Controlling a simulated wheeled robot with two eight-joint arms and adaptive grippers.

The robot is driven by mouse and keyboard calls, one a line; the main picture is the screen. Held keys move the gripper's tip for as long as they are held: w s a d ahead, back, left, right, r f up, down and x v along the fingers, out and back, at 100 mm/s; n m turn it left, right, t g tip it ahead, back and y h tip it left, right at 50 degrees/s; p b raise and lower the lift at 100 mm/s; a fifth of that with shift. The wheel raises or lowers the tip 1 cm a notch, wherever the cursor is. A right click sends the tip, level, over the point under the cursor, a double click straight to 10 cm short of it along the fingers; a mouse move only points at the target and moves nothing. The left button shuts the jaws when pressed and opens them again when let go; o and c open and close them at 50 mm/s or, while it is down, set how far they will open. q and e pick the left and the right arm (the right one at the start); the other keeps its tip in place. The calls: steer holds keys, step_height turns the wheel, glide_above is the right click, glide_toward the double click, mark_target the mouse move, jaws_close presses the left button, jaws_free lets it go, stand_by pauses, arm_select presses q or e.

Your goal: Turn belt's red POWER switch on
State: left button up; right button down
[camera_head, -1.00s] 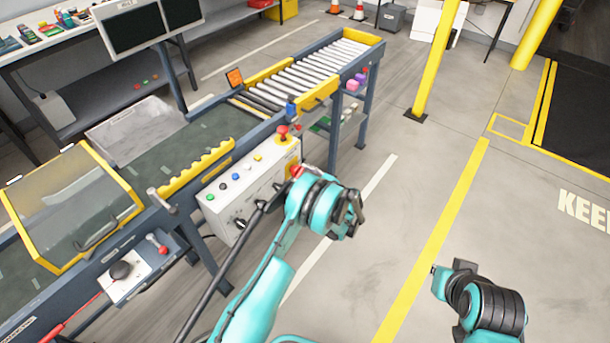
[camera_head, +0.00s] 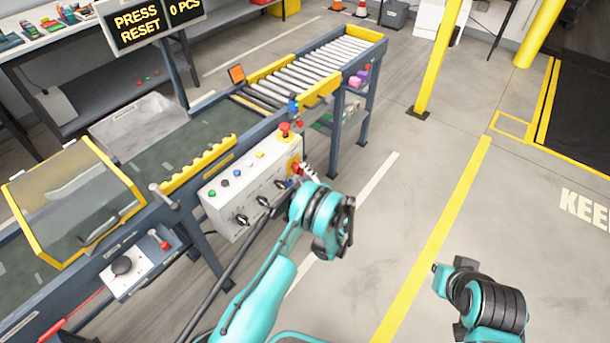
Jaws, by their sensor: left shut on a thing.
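The belt's red POWER switch (camera_head: 296,167) sits on a yellow plate at the right end of the white control panel (camera_head: 228,203). The wrist of my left arm is right against that end, and my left gripper (camera_head: 304,173) is shut on the switch. Its fingers are mostly hidden by the wrist, and part of the switch is covered. The belt's display (camera_head: 140,22) is lit and reads PRESS RESET and 0 PCS. My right gripper (camera_head: 439,272) is at the lower right over the open floor, far from the panel; its fingers are too unclear to judge.
The panel also carries small coloured buttons (camera_head: 237,173) and black knobs (camera_head: 262,201). A red mushroom button (camera_head: 284,129) stands just above its right end. The roller section (camera_head: 318,70) lies behind. A yellow post (camera_head: 437,60) stands on clear floor to the right.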

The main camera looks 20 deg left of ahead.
arm_select(q)
steer(key=shift+f+n, duration=0.1)
steer(key=shift+n, duration=0.4)
steer(key=o, duration=1.2)
steer(key=shift+c, duration=0.2)
step_height(320, 180, up, 10)
